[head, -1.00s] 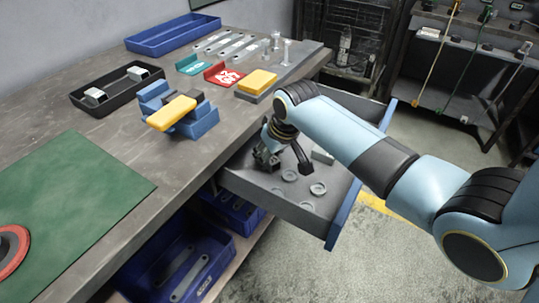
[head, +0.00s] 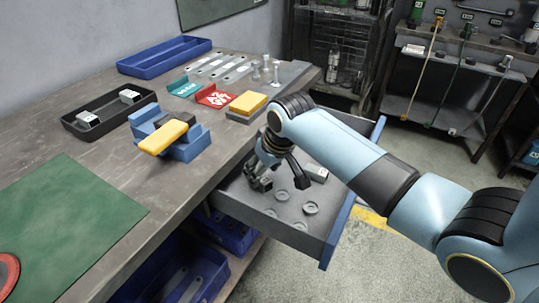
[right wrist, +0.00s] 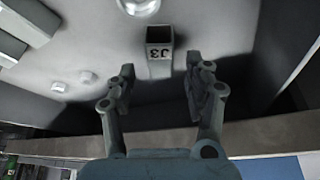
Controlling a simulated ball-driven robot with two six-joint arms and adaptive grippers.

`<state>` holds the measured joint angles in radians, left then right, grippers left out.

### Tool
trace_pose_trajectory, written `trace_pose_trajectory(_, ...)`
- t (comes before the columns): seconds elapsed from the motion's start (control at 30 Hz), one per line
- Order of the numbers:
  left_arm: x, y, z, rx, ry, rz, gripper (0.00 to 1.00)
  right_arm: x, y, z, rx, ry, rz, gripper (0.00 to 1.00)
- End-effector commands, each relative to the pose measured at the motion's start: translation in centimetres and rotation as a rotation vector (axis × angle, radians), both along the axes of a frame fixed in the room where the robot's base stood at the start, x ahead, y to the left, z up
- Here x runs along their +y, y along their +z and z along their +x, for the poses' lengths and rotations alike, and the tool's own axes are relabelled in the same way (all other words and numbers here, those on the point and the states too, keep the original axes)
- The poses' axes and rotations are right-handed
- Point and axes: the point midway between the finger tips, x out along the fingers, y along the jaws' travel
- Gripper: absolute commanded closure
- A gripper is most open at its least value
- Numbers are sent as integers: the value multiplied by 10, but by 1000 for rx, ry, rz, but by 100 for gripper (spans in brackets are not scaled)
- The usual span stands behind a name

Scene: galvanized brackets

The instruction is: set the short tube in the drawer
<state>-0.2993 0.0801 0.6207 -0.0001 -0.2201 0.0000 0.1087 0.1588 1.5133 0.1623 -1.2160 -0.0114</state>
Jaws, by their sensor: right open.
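A short grey square tube (right wrist: 159,50) with dark marking shows in the right wrist view, its open end visible, on a grey surface just beyond my right fingertips. My right gripper (right wrist: 157,85) is open, with fingers on either side of the tube's line and gaps to both. In the head view the right gripper (head: 281,183) points down inside the pulled-out drawer (head: 338,222). A grey block (head: 317,173) lies in the drawer beside its right finger; I cannot tell whether it is the same tube. My left gripper is out of view.
The workbench (head: 95,205) borders the drawer on the left. It carries a black tray (head: 75,128) with grey pieces, a blue fixture with a yellow part (head: 165,138), and a yellow block (head: 249,102). Several round pieces (head: 310,208) lie in the drawer. Blue bins stand below.

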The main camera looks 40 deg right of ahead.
Motion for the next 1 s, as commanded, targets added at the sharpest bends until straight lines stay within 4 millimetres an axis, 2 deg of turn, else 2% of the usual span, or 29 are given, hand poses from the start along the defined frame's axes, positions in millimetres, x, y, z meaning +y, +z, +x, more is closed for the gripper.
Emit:
trace_pose_trajectory(0.03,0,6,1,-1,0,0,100,0,14,-4,-3,1,-1,48)
trace_pose_trajectory(0.2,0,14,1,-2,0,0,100,0,50,-19,-2,1,-1,48)
trace_pose_trajectory(0.4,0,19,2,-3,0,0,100,0,79,-32,-2,0,0,48)
trace_pose_trajectory(0.57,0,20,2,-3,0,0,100,0,86,-35,0,0,0,48)
trace_pose_trajectory(1.0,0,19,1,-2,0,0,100,0,87,-35,0,-1,0,48)
